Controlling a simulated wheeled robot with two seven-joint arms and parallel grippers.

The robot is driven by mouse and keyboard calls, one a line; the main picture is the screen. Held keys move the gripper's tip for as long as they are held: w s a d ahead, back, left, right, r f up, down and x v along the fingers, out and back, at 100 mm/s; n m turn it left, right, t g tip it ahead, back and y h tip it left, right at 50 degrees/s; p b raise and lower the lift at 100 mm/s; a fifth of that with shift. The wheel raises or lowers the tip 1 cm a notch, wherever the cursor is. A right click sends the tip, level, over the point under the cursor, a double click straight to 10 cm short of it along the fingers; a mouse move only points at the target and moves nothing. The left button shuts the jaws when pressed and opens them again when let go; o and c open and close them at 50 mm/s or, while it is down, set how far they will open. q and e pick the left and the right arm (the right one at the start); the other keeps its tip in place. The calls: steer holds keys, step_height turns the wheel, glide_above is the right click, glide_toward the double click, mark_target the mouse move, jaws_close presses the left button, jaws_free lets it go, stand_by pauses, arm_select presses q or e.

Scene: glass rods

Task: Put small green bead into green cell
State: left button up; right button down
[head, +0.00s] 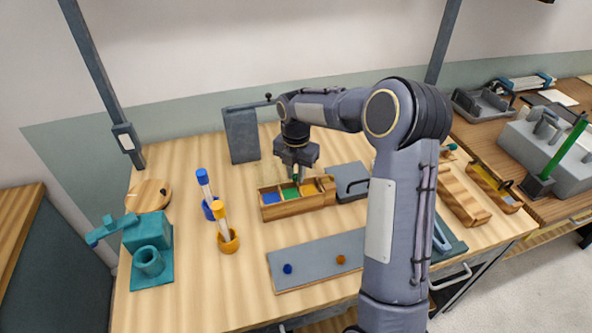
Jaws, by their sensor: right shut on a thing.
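My right gripper (296,173) points down just above the wooden sorting box, over its green cell. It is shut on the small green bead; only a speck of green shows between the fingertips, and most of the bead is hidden. The wooden box (300,206) has a blue cell, a green cell (291,194) in the middle and an orange cell, side by side from left to right. My left gripper is not in view.
A grey tray (318,258) in front holds a blue bead (287,269) and an orange bead (340,259). Two stoppered tubes in holders (228,241) stand left of the box. A grey block (241,136) stands behind it, and a dark grey case (350,180) sits to its right.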

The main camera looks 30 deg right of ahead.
mark_target(296, 176)
steer(key=shift+f, duration=0.45)
steer(key=c, duration=1.3)
jaws_free()
steer(key=shift+o, duration=0.2)
steer(key=shift+r, duration=0.1)
step_height(296, 176, up, 7)
steer(key=shift+f+b, duration=0.1)
steer(key=shift+b, duration=0.35)
steer(key=shift+r, duration=0.45)
